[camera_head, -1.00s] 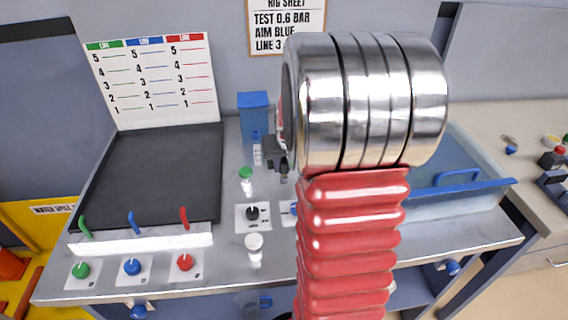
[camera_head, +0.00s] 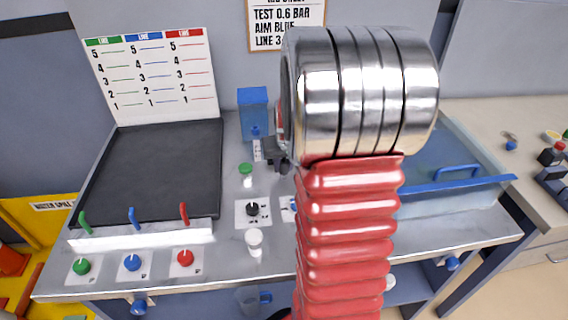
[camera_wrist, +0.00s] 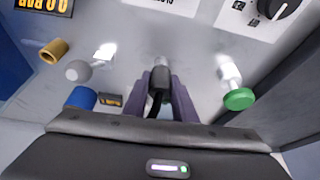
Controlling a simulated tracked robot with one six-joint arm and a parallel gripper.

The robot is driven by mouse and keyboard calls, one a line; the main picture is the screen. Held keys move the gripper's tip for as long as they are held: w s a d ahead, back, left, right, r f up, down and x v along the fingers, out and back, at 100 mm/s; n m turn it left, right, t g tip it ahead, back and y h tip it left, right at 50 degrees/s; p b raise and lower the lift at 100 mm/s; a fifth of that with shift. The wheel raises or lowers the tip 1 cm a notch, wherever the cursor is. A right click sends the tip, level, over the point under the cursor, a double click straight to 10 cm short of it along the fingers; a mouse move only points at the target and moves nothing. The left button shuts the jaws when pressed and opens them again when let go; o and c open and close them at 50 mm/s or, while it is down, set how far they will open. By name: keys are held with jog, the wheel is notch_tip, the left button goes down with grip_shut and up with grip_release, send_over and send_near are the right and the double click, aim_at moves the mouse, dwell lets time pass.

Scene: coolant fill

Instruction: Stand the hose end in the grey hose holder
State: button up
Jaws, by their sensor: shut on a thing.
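My gripper (camera_wrist: 160,92) is shut on the hose end (camera_wrist: 159,78), a black piece with a pale grey tip, in the wrist view. The two dark fingers lie along its sides, and the tip points away from the camera over the grey worktop. In the head view only a dark part of my gripper (camera_head: 274,153) shows, at the left of my large metal joint; the hose end is hardly visible there. I cannot make out the grey hose holder for sure. A grey rounded thing (camera_wrist: 77,71) stands left of my gripper in the wrist view, but I cannot tell what it is.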

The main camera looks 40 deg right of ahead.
jog(key=shift+f, duration=0.25)
jog(key=o, duration=0.9)
jog(key=v, duration=1.3)
jog(key=shift+s+r, duration=0.1)
jog(key=shift+r, duration=0.3)
jog(key=shift+a, duration=0.1)
